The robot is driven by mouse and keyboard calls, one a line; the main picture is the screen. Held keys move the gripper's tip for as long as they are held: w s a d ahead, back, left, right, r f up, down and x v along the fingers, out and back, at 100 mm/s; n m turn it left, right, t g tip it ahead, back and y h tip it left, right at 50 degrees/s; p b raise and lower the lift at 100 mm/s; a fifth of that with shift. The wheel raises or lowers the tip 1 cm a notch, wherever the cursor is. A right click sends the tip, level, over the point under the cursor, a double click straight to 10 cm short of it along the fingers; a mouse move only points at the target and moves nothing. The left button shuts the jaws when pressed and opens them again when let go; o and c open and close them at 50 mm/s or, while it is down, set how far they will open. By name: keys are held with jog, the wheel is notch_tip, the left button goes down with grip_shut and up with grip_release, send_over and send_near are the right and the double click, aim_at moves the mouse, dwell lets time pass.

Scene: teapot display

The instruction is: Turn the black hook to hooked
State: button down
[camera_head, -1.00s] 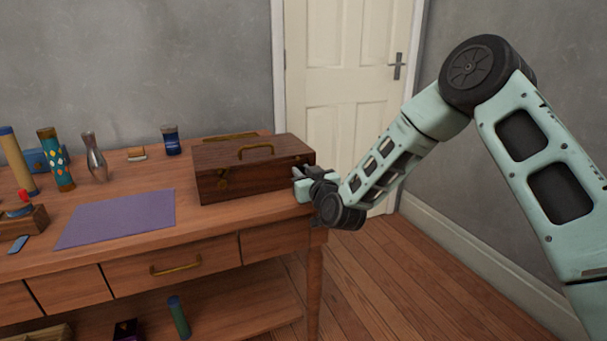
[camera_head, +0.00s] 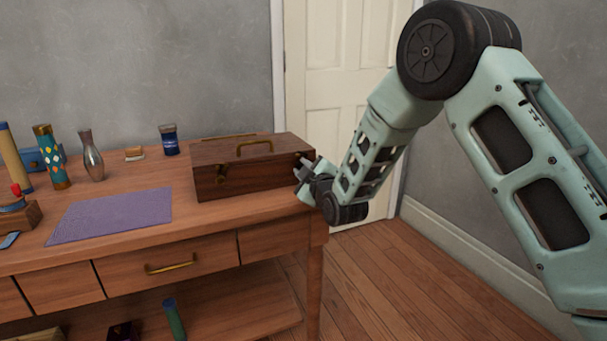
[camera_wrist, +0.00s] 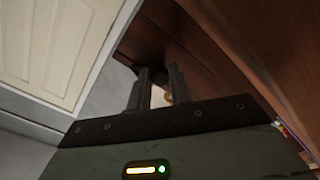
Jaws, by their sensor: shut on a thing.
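The dark wooden box (camera_head: 262,181) with a brass handle on its lid stands closed on the table at its right end. My gripper (camera_head: 301,166) is at the box's right side. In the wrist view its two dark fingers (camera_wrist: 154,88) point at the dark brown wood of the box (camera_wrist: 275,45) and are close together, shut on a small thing. This appears to be the black hook, mostly hidden between the fingertips, so its angle cannot be made out. A small brass-coloured piece shows just right of the fingers.
The wooden table (camera_head: 210,222) carries a purple mat (camera_head: 112,214), a silver vase (camera_head: 92,160), a blue jar (camera_head: 169,139) and a patterned cylinder (camera_head: 50,160). A white door (camera_head: 335,75) stands behind. The floor right of the table is clear.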

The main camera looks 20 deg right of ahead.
jog(key=shift+n, duration=1.3)
jog(key=shift+b, duration=0.3)
jog(key=c, duration=1.3)
grip_release()
jog(key=s+d, duration=0.1)
jog(key=s, duration=1)
jog(key=s+d, duration=0.1)
jog(key=s, duration=0.5)
jog(key=shift+s+d+p, duration=0.15)
jog(key=shift+d+p, duration=0.2)
jog(key=shift+p, duration=0.05)
jog(key=shift+a, duration=0.1)
